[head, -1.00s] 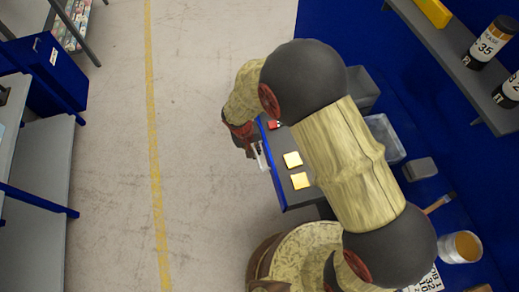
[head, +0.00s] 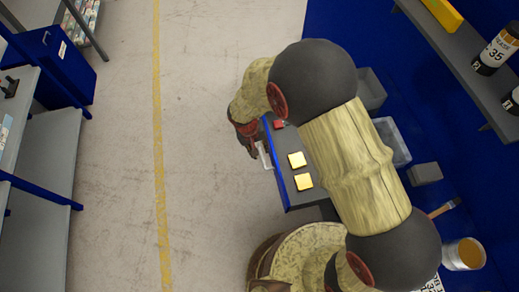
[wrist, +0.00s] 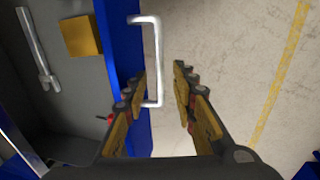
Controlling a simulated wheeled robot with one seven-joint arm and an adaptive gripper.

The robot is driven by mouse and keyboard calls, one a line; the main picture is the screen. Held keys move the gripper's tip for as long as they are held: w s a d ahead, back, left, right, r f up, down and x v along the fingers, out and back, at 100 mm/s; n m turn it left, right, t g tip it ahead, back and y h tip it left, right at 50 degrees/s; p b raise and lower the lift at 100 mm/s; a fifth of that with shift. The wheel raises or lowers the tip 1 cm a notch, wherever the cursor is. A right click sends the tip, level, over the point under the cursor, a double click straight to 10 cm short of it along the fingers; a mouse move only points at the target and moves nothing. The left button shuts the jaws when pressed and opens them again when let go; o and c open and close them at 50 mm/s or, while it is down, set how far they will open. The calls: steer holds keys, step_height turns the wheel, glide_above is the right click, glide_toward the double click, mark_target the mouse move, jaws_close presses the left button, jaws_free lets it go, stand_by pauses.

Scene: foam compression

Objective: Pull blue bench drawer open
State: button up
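The bench drawer (head: 290,190) stands pulled out, with a blue front panel (wrist: 121,40) and a grey inside. Its pale U-shaped handle (wrist: 157,60) sticks out from the panel; it also shows in the head view (head: 264,156). My gripper (wrist: 160,80) is open at the handle. The handle bar lies between the two fingers, with a gap to the right finger. The left finger is on the panel side of the bar; I cannot tell whether it touches. My arm hides part of the drawer in the head view.
Yellow squares (head: 297,160) and a small red item (head: 279,124) lie in the drawer. Grey bins (head: 392,142) stand on the blue bench at right. A shelf (head: 455,55) hangs above. The floor (head: 205,150) left of the drawer is clear.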

step_height(320, 180, up, 11)
steer(key=a, duration=0.2)
steer(key=shift+s+r, duration=0.2)
steer(key=shift+s, duration=0.15)
steer(key=shift+a, duration=0.1)
